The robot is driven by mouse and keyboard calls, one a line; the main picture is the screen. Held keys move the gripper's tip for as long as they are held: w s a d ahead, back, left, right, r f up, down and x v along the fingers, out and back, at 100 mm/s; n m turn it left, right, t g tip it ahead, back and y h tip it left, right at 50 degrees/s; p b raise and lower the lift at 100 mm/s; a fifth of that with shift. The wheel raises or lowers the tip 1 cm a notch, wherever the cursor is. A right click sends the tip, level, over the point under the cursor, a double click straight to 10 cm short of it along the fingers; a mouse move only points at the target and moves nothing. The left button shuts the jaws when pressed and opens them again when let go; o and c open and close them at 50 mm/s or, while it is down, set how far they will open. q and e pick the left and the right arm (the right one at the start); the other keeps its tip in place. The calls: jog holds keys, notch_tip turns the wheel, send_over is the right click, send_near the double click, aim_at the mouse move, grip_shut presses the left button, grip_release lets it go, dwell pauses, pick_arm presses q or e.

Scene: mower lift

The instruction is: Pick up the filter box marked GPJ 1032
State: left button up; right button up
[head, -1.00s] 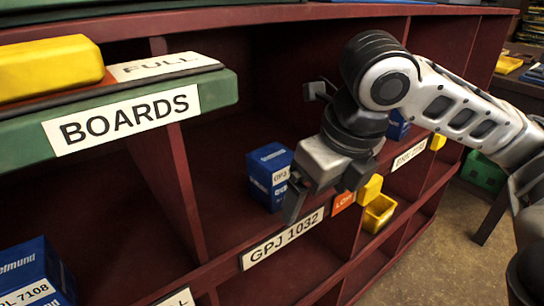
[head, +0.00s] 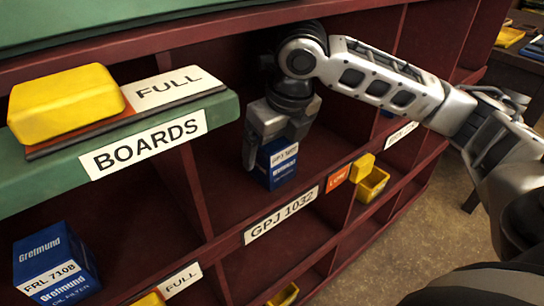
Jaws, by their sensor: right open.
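The blue filter box (head: 283,176) stands upright in the red shelf bay above the shelf label GPJ 1032 (head: 282,216). Its white label is too small to read surely. My right gripper (head: 272,147) points down at the top of this box, with one finger at the box's left side. The gripper is open and hides the box's upper part. I cannot tell whether the fingers touch it. My left gripper is not in view.
A green board marked BOARDS (head: 222,108) juts out at the left, with a yellow block (head: 66,100) on it. A blue box marked FRL 7108 (head: 56,266) stands lower left. A yellow bin (head: 372,185) sits right of the bay. Upright red dividers flank the bay.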

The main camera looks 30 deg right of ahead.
jog(key=shift+b+x, duration=0.45)
jog(key=shift+x, duration=1.1)
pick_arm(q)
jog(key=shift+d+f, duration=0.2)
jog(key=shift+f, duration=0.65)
pick_arm(e)
jog(key=shift+w, duration=0.15)
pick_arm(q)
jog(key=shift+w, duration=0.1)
pick_arm(e)
jog(key=shift+r, duration=0.1)
jog(key=c, duration=1.3)
